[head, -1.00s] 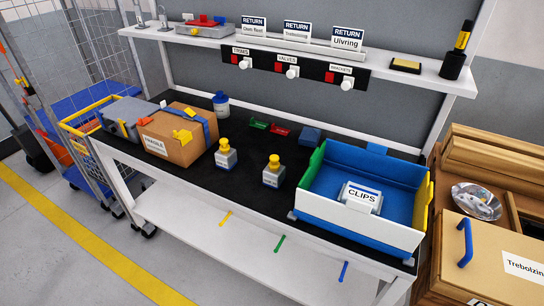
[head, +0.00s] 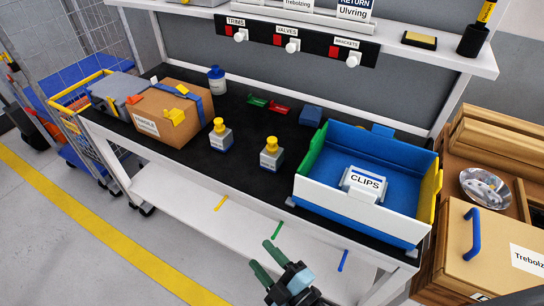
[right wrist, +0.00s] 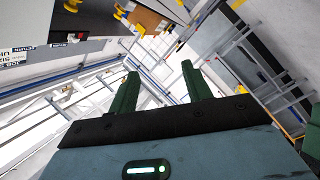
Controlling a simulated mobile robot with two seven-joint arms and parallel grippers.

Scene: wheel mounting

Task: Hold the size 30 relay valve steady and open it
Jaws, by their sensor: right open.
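Two small grey valve-like bodies with yellow knobs stand upright on the black bench top: a left one (head: 221,136) and a right one (head: 271,155). Their labels are too small to read, so I cannot tell which is size 30. A bottle-like piece with a dark blue cap (head: 217,80) stands farther back. My right gripper (head: 261,254) is low in front of the bench, below and apart from the valves. Its green fingers are open and empty; they also show in the right wrist view (right wrist: 160,77). My left gripper is not in view.
A blue bin labelled CLIPS (head: 338,204) stands right of the valves. A cardboard box (head: 150,124) and a grey case (head: 112,88) are at left. Small green and red pieces (head: 279,108) lie behind. A shelf rail with VALVES knobs (head: 292,46) runs above.

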